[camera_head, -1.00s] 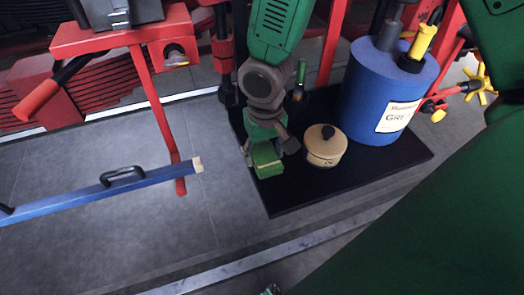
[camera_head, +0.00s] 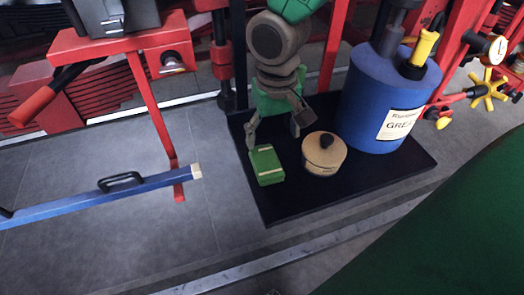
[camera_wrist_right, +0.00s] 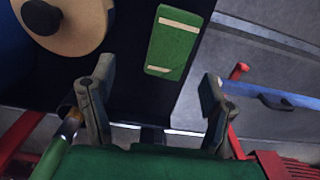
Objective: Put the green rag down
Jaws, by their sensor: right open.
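The green rag (camera_head: 266,165) is a small folded block with pale stripes. It lies on the black mat (camera_head: 290,205), near the mat's left edge. My right gripper (camera_head: 273,135) is open just behind the rag in the head view, its fingers apart and empty. In the right wrist view the rag (camera_wrist_right: 173,42) lies beyond the open fingertips of the right gripper (camera_wrist_right: 148,90), with nothing between them. My left gripper cannot be made out; a large green part of my own body fills the lower right of the head view.
A round tan tin (camera_head: 323,154) with a dark knob stands right of the rag. A blue grease drum (camera_head: 380,105) stands at the mat's right. A blue bar (camera_head: 90,200) with a black handle and a red stand (camera_head: 155,110) are left. Grey floor lies in front.

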